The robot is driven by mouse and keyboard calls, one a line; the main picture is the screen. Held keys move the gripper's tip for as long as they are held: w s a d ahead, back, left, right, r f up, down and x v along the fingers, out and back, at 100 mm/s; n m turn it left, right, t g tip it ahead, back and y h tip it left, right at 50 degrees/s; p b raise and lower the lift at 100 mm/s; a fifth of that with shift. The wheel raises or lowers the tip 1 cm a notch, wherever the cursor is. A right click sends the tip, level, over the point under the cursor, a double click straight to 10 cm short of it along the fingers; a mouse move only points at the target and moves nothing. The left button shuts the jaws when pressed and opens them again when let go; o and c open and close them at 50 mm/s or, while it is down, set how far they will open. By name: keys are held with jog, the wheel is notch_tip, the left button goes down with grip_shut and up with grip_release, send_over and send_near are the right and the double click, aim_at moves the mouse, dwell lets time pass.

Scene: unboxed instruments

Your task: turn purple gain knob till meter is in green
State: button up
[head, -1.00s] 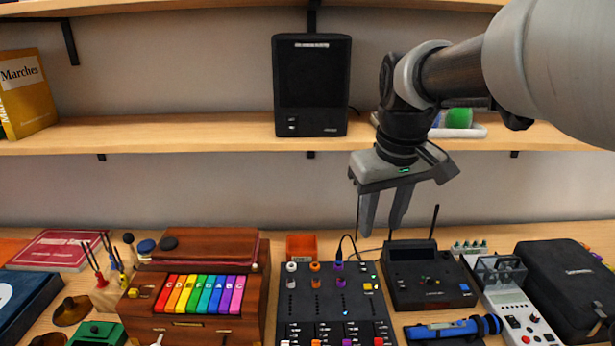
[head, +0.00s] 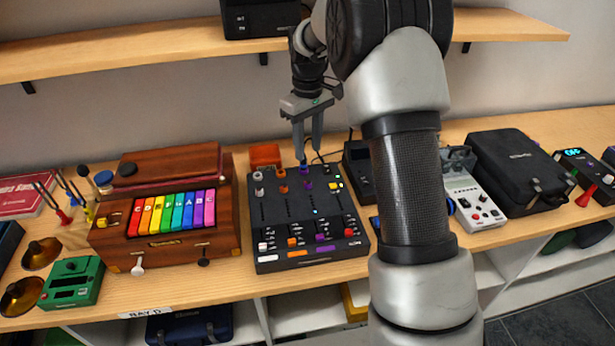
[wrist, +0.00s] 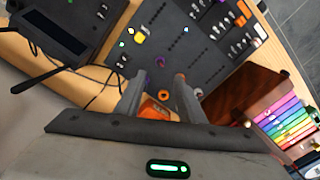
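The black mixer (head: 282,225) lies on the bench with white, orange and purple knobs in columns. The upper purple knob (head: 304,170) is at the far end of the purple column, with another purple knob just nearer. In the wrist view a purple knob (wrist: 161,62) shows just beyond the fingertips. My gripper (head: 310,156) points down over the mixer's far edge, close above the upper purple knob. Its two fingers are apart and nothing is held, as the wrist view (wrist: 160,78) shows. A small lit cyan light (head: 315,211) shows in the purple column; I cannot make out a meter scale.
A wooden box with rainbow keys (head: 170,235) stands left of the mixer. An orange box (head: 265,156) sits behind it. A black device with an antenna (wrist: 50,40) and loose cables lie close to my gripper. The shelf (head: 150,58) hangs above the bench.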

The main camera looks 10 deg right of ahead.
aim_at(308, 182)
notch_tip(308, 182, down, 11)
jog(key=shift+f, duration=0.1)
dwell(0.3)
grip_shut()
